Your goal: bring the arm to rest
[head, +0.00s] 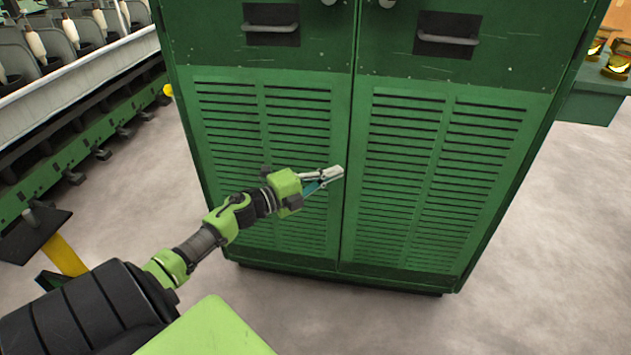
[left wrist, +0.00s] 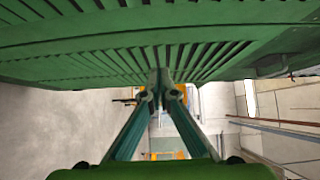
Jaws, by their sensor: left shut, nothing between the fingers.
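My left arm (head: 228,217) reaches from the lower left toward a green cabinet in the head view. My left gripper (head: 338,173) is shut and empty, in front of the louvred doors near the middle seam. In the left wrist view its fingertips (left wrist: 160,82) meet just below the cabinet's slatted face. Whether the tips touch the cabinet I cannot tell. My right gripper is not in view.
The green cabinet (head: 350,75) has two louvred doors and recessed handles. A spinning frame (head: 90,90) with bobbins stands on the left. A green table (head: 593,98) with amber-coloured items is at the right. The floor (head: 560,220) is clear at the right.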

